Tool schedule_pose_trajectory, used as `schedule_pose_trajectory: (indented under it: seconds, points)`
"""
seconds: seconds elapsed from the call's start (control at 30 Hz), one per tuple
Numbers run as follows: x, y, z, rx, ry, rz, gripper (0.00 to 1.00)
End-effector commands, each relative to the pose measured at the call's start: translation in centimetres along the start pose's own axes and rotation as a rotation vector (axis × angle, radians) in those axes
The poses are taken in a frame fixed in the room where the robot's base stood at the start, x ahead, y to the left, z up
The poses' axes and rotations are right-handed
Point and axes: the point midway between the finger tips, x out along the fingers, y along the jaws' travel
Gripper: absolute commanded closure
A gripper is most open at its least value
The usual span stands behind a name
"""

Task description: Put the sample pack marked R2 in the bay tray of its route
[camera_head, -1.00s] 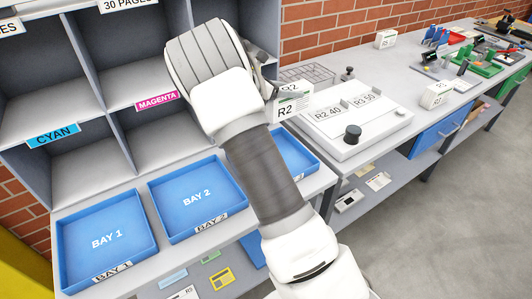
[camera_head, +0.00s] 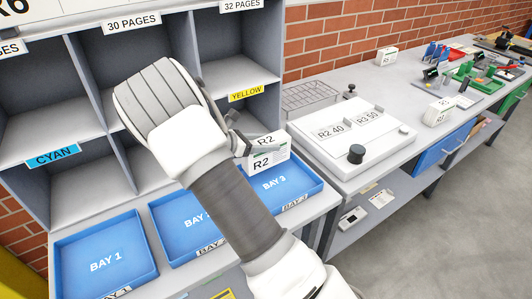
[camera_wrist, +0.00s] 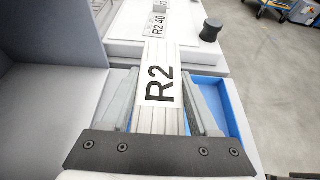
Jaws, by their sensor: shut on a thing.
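The sample pack marked R2 (camera_head: 266,158) is a white box with a green band, seen in the head view above the BAY 3 tray. My gripper (camera_head: 244,146) is shut on it. In the wrist view the R2 pack (camera_wrist: 162,85) sits between the two fingers (camera_wrist: 165,105), with a blue tray (camera_wrist: 231,115) beneath and to the right. The blue trays BAY 1 (camera_head: 62,262), BAY 2 (camera_head: 166,240) and BAY 3 (camera_head: 312,187) stand in a row on the ledge. My arm covers parts of BAY 2 and BAY 3.
Grey pigeonholes stand behind the trays, with labels including CYAN (camera_head: 52,155) and YELLOW (camera_head: 246,93). A white panel (camera_head: 375,155) with R2 40 and R3 50 tags and a black knob (camera_head: 356,154) is right of BAY 3. Another white pack (camera_head: 438,111) stands farther right.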

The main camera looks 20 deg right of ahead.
Motion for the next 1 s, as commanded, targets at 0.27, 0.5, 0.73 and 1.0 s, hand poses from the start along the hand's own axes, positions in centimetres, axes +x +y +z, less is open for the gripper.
schedule_pose_trajectory:
  seconds: [0.27,0.5,0.73,1.0]
  points:
    - [1.0,-0.1,-2.6,-0.003,-0.002,-0.001,1.0]
    - [1.5,0.0,-3.7,0.001,-0.002,0.0,1.0]
    - [1.6,0.0,-4.1,0.001,-0.002,0.0,1.0]
    - [1.6,0.0,-4.0,0.0,0.0,0.0,0.09]
